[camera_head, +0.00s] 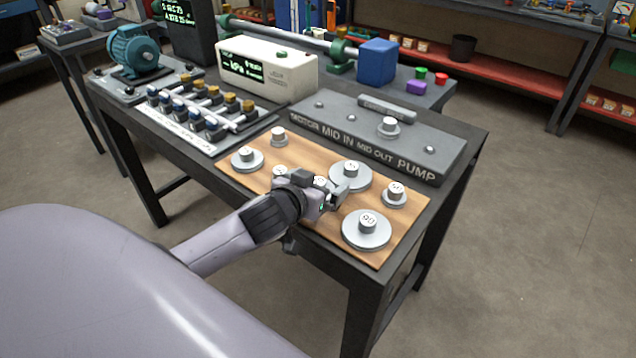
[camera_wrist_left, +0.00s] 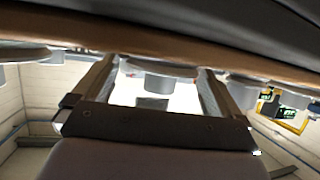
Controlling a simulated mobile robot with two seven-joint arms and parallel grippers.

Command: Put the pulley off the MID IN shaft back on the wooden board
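The pulley board (camera_head: 430,152) has a row of shafts labelled MOTOR, MID IN, MID OUT and PUMP. The MID IN shaft (camera_head: 351,117) looks bare. A small pulley (camera_head: 389,127) sits on the third shaft, over MID OUT. The wooden board (camera_head: 312,150) in front holds several grey pulleys with white-topped hubs, including a large one (camera_head: 351,175) beside my left gripper (camera_head: 335,188). That gripper is low over the board, hiding part of it. In the left wrist view its fingers are apart, with a pulley hub (camera_wrist_left: 158,80) between them and gaps on both sides. My right gripper is out of view.
A white meter box (camera_head: 268,68), a rack of coloured-capped fittings (camera_head: 205,108) and a teal motor (camera_head: 134,52) stand further left and back. A grey bar (camera_head: 387,107) lies behind the shafts. A large pulley (camera_head: 366,230) and a smaller one (camera_head: 395,195) sit right of the gripper.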

